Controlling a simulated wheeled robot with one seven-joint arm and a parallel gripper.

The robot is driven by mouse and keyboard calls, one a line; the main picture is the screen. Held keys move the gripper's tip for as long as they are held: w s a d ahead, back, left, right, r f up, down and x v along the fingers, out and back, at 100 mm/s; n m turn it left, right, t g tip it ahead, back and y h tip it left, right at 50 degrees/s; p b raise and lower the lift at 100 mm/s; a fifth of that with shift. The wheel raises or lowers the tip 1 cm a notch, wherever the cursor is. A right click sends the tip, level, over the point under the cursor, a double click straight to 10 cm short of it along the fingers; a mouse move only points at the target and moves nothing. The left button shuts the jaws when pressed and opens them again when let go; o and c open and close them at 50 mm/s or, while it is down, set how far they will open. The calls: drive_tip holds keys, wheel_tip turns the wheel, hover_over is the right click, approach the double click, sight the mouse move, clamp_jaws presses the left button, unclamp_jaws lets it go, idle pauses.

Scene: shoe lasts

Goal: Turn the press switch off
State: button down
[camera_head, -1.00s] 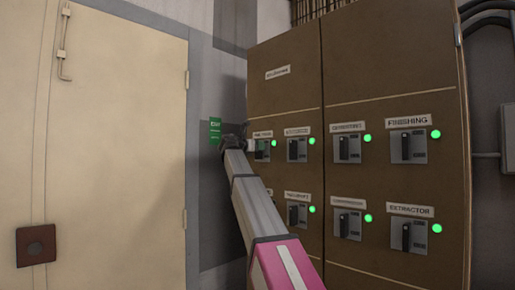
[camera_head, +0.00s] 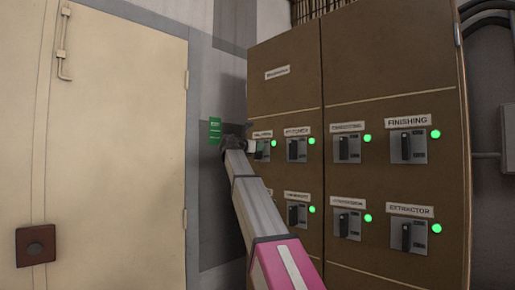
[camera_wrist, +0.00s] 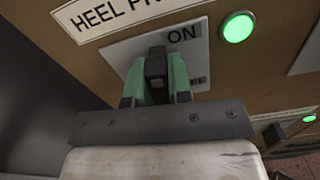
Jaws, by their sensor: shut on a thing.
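The press switch is a grey plate (camera_wrist: 120,48) with a black handle (camera_wrist: 156,66), under a label beginning "HEEL PR" (camera_wrist: 110,12) in the wrist view. "ON" is printed above the handle; lettering below it is mostly hidden. The green lamp (camera_wrist: 238,27) beside the label is lit. My gripper (camera_wrist: 157,60) has its green fingers shut on the handle, one on each side. In the head view the switch plate (camera_head: 263,150) is at the upper left of the cabinet, partly hidden by my gripper (camera_head: 248,146). The handle points upward, towards ON.
Several other switches with lit green lamps sit on the brown cabinet (camera_head: 285,105), including FINISHING (camera_head: 407,147) and EXTRACTOR (camera_head: 407,237). My arm covers part of the lower left switches.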

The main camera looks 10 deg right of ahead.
sight(266, 151)
drive_tip(key=m, duration=0.4)
drive_tip(key=shift+s+d+f, duration=0.15)
drive_tip(key=shift+s+d, duration=0.1)
drive_tip(key=shift+s, duration=0.15)
drive_tip(key=m, duration=0.5)
drive_tip(key=f+m, duration=0.1)
drive_tip(key=m, duration=0.2)
drive_tip(key=shift+s+d+f+m, duration=0.1)
drive_tip(key=shift+s+d+m, duration=0.2)
drive_tip(key=shift+s, duration=0.1)
drive_tip(key=shift+f+m, duration=0.2)
drive_tip(key=shift+m, duration=0.75)
drive_tip(key=shift+f+m, duration=0.15)
drive_tip(key=shift+m, duration=0.8)
drive_tip(key=c, duration=1)
unclamp_jaws()
drive_tip(key=shift+c, duration=0.2)
drive_tip(key=shift+s+a, duration=0.1)
drive_tip(key=v, duration=1)
drive_tip(key=shift+s+a, duration=0.15)
drive_tip(key=shift+a, duration=0.1)
